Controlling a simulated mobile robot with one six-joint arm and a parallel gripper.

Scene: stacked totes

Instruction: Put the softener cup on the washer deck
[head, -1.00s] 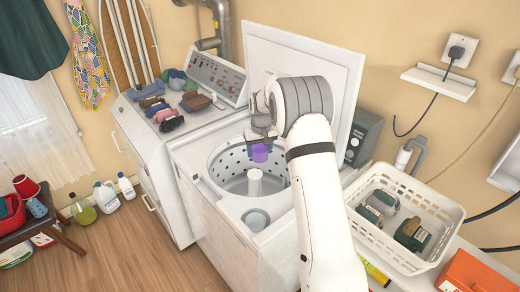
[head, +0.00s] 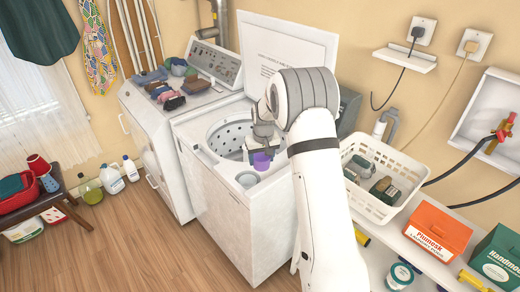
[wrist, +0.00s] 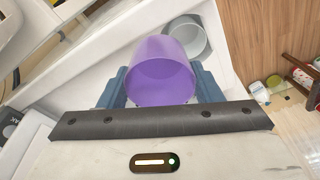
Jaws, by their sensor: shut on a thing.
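The purple softener cup (head: 261,161) is held in my gripper (head: 262,150) at the front part of the open washer. In the wrist view the cup (wrist: 162,72) sits between the two blue fingers of my gripper (wrist: 160,85), which are shut on it. The washer deck (head: 225,172) is the white top around the drum opening. A round grey-white cup-shaped holder (head: 247,179) is at the deck's front corner, just left of and below the purple cup. It also shows beyond the cup in the wrist view (wrist: 188,40). Whether the cup touches the deck cannot be told.
The washer lid (head: 285,55) stands open behind. A dryer (head: 190,105) with folded clothes is to the left. A white basket (head: 372,203) with several items and an orange box (head: 437,230) are to the right.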

